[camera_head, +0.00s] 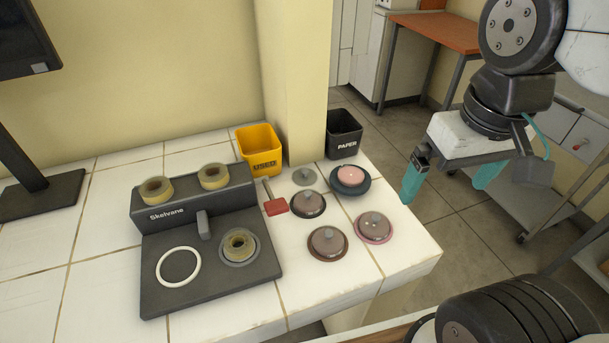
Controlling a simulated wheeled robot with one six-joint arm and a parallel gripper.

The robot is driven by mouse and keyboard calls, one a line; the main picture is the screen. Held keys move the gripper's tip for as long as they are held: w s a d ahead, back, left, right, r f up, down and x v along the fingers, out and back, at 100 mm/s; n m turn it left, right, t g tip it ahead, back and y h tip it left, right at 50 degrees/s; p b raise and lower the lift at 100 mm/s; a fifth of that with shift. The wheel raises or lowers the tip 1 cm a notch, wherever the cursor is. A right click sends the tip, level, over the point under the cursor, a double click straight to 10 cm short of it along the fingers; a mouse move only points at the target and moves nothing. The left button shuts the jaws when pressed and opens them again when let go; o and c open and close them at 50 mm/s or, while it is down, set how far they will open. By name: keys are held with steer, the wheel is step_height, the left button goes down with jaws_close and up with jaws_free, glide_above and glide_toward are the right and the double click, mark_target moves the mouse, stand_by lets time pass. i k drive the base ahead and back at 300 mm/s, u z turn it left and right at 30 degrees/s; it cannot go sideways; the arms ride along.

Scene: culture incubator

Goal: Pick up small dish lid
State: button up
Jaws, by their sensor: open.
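A small grey lid with a knob (304,176) lies by itself on the white tiled bench, near the foot of the pillar. It looks like the small dish lid, though several dishes also carry knobbed lids. These are a dark-rimmed dish (308,203), a brown-rimmed dish (328,243) and a pink-rimmed dish (373,227). A dish with pink contents (350,179) sits on a dark base, with no knobbed lid on it. My gripper (443,192) is open and empty, its teal fingers wide apart. It hangs right of the bench, apart from all lids.
A dark Skelvane device (165,270) with tape-like rings and a white ring (178,267) stands left. A red-ended tool (276,207) lies beside it. A yellow bin (260,150) and a black PAPER bin (343,135) flank the pillar (295,80). The bench's front-right corner is clear.

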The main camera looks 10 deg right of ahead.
mark_target(303, 176)
steer(key=k, duration=0.5)
steer(key=u, duration=2.35)
steer(key=k, duration=0.8)
steer(key=z, duration=1.75)
steer(key=i, duration=1)
steer(key=u, duration=0.05)
